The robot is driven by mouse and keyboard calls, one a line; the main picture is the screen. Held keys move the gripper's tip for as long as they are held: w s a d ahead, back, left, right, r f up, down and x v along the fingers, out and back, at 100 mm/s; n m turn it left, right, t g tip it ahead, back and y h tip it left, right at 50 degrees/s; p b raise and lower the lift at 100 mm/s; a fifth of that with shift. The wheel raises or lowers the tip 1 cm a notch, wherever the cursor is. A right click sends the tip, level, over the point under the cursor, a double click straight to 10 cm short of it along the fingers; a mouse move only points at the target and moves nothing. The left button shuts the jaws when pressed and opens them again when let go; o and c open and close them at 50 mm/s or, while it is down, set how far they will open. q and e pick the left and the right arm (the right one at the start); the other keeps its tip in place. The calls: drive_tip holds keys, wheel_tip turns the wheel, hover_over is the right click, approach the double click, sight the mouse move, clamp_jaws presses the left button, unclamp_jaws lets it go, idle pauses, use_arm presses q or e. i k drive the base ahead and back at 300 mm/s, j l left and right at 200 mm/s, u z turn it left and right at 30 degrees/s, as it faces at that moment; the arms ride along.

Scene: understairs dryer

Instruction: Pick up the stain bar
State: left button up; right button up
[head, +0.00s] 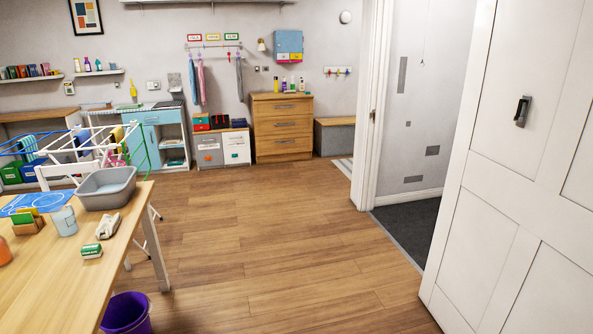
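A small green and white block (92,251), which looks like the stain bar, lies near the right edge of the wooden table (95,285) at the left of the head view. Its label is too small to read. A crumpled whitish item (108,226) lies just behind it. Neither of my grippers shows in this view.
The table also holds a grey basin (106,187), a pale cup (64,221) and a wooden holder (28,222). A purple bucket (127,313) stands on the floor by the table. An airer stands behind. The middle floor (260,240) is clear; a white door (520,190) is at right.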

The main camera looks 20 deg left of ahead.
sight(94, 250)
drive_tip(key=i+j+u, duration=0.2)
drive_tip(key=i+u, duration=0.65)
drive_tip(key=i+l+u, duration=0.1)
drive_tip(key=i+u, duration=0.35)
drive_tip(key=i+l+u, duration=0.4)
drive_tip(key=i, duration=0.15)
drive_tip(key=j, duration=0.1)
